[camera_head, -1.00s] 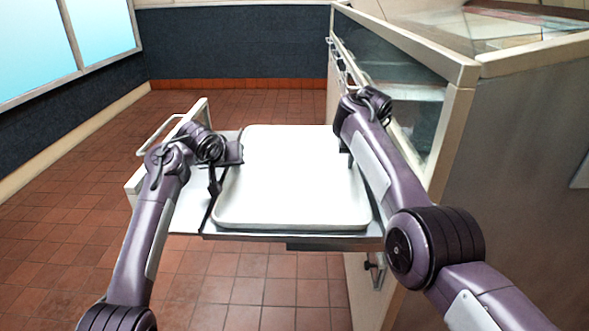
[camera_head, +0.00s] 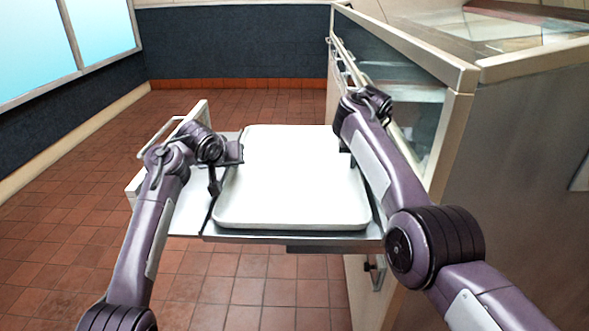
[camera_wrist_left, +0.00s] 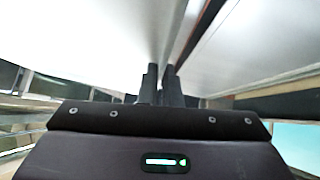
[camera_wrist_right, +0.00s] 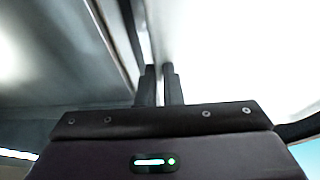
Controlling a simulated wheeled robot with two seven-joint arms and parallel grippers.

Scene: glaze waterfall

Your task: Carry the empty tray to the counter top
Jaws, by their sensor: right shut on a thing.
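The empty white tray (camera_head: 290,190) lies level in or just over the pulled-out metal drawer (camera_head: 225,238); I cannot tell if its underside touches. My left gripper (camera_head: 216,180) is at the tray's left rim, fingers pointing down. In the left wrist view its fingers (camera_wrist_left: 161,84) are close together near the rim; their grip is unclear. My right gripper (camera_head: 349,150) is at the right rim, largely hidden by its own arm. In the right wrist view its fingers (camera_wrist_right: 160,85) are shut on the rim. The counter top (camera_head: 470,35) is at the upper right.
The cabinet's glass front (camera_head: 410,110) and its side wall (camera_head: 510,150) stand close to my right arm. The drawer's front panel with a handle (camera_head: 155,135) stands left of the tray. Open tiled floor (camera_head: 70,205) lies to the left.

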